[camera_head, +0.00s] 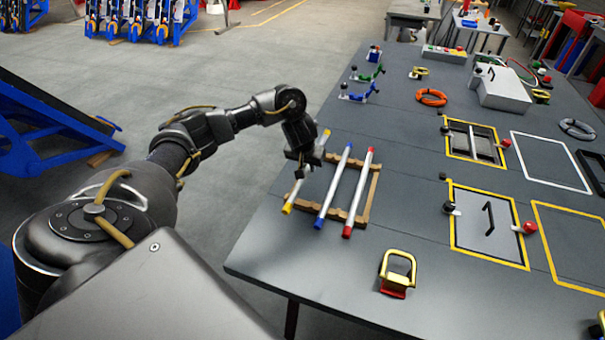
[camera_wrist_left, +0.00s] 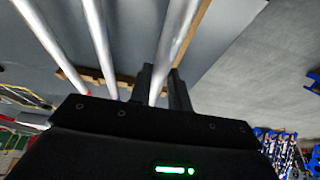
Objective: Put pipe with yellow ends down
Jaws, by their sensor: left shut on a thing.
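The pipe with yellow ends (camera_head: 303,183) is at the left of the wooden rack (camera_head: 367,205) near the table's left edge. My left gripper (camera_head: 304,168) is shut on this pipe near its middle. In the left wrist view the fingers (camera_wrist_left: 160,92) close around a grey pipe (camera_wrist_left: 174,45). The pipe lies roughly parallel to the pipe with blue ends (camera_head: 334,187) and the pipe with red ends (camera_head: 358,192), which rest across the rack. Whether the held pipe touches the rack is hard to tell. My right gripper is not in view.
The grey table (camera_head: 290,245) also holds a yellow-handled block (camera_head: 397,273) in front of the rack and yellow-framed hatches (camera_head: 488,226) to the right. An orange cable ring (camera_head: 431,97) lies farther back. Bare tabletop lies between rack and hatches.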

